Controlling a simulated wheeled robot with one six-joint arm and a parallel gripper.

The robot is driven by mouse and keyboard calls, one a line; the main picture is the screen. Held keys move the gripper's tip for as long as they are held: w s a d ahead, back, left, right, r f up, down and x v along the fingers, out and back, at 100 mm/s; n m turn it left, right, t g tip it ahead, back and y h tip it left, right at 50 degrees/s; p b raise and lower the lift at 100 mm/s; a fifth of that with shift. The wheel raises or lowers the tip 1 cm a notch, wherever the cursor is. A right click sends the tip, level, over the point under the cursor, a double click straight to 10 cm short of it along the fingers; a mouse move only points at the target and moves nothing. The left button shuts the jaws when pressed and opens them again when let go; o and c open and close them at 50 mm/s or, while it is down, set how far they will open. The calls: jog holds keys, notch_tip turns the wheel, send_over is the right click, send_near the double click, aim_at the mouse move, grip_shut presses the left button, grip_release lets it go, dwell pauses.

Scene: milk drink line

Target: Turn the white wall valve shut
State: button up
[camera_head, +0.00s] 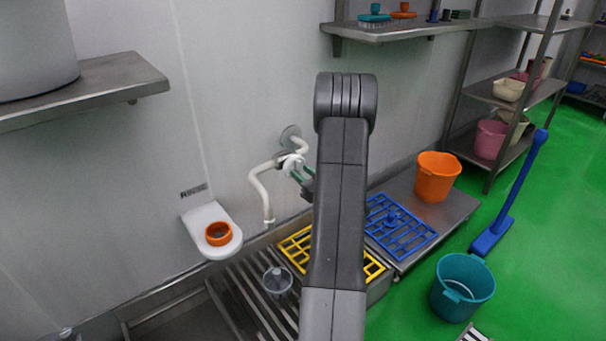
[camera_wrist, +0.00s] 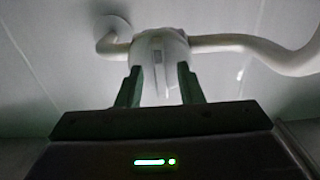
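The white wall valve (camera_head: 291,163) sits on a white pipe that comes out of the wall. In the wrist view its white body (camera_wrist: 160,48) is at the top middle, with a narrow grey mark on its face. My gripper (camera_head: 299,176) is right at the valve, its green fingers partly hidden by my arm in the head view. In the wrist view the two fingers of my gripper (camera_wrist: 160,85) stand apart, one on each side of the valve's lower part. I cannot tell whether they press on it.
The white pipe (camera_head: 259,189) bends down left of the valve. Below are a yellow grate (camera_head: 297,247), a clear jar (camera_head: 277,281) and a blue grate (camera_head: 402,232). An orange bucket (camera_head: 437,178) stands to the right. A steel shelf (camera_head: 400,28) is above.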

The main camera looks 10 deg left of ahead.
jog(key=p+v, duration=0.2)
jog(key=v, duration=1.1)
jog(key=shift+s+d, duration=0.15)
jog(key=b+x, duration=0.2)
jog(key=x, duration=1.2)
